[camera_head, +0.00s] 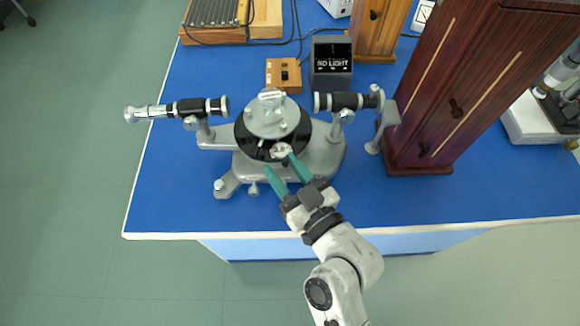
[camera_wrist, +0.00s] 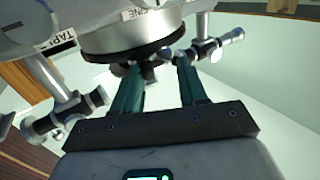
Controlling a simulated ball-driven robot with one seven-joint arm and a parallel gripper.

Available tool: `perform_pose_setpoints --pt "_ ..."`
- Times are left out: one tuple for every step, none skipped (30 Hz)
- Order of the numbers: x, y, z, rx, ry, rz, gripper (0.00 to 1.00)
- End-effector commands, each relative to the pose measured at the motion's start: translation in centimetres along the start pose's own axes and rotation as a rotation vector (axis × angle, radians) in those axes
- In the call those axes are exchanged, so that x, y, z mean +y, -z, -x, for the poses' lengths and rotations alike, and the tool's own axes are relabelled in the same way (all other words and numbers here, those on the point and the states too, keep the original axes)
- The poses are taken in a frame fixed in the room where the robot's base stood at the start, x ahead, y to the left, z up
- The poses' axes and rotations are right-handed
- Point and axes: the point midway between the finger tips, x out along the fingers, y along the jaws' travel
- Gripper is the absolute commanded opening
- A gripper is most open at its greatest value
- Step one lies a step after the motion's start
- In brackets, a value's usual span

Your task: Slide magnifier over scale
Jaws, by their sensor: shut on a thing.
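The spectrometer stands on the blue bench, with a grey round table on top and a dark ring, seemingly the scale (camera_head: 250,143), below it. A small pale round piece, seemingly the magnifier (camera_head: 282,150), sits at the ring's front edge. My gripper (camera_head: 279,164) reaches in from the front right, its teal fingers at this piece. In the wrist view my gripper (camera_wrist: 158,75) has its fingers on either side of a small dark part (camera_wrist: 150,73) under the ring's rim. I take it as shut on the magnifier; the contact itself is partly hidden. Scale markings are too small to read.
One black-barrelled telescope tube (camera_head: 195,108) points left and another tube (camera_head: 345,102) points right. A tall wooden cabinet (camera_head: 455,90) stands to the right. A dark box (camera_head: 331,62) and a wooden switch block (camera_head: 284,75) stand behind. The front left bench (camera_head: 170,200) is clear.

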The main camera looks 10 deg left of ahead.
Motion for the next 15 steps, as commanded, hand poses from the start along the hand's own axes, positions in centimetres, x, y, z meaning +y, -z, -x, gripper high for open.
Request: perform_pose_setpoints --pt "-0.7 -0.1 -0.2 -0.002 0.016 -0.005 0.36" --pt "-0.7 -0.1 -0.2 -0.002 0.015 -0.005 0.39" --pt "-0.7 -0.1 -0.2 -0.002 0.015 -0.005 0.4" --pt "-0.7 -0.1 -0.1 -0.002 0.014 -0.005 0.4" --pt "-0.7 -0.1 -0.1 -0.002 0.014 -0.004 0.4" --pt "-0.6 -0.1 -0.1 -0.002 0.013 -0.004 0.4" --pt "-0.6 -0.1 -0.1 -0.001 0.013 -0.004 0.4" --pt "-0.6 -0.1 -0.1 -0.001 0.012 -0.004 0.4" --pt "-0.6 -0.1 -0.1 -0.001 0.012 -0.004 0.4" --pt "-0.6 -0.1 0.0 -0.001 0.011 -0.004 0.4" --pt "-0.5 -0.1 0.1 -0.002 0.011 -0.004 0.4" --pt "-0.5 -0.2 0.3 -0.002 0.01 -0.004 0.4" --pt "-0.5 -0.3 0.6 -0.002 0.01 -0.004 0.4" --pt "-0.5 -0.3 1.0 -0.002 0.009 -0.004 0.4" --pt "-0.5 -0.4 1.5 -0.002 0.009 -0.004 0.4"
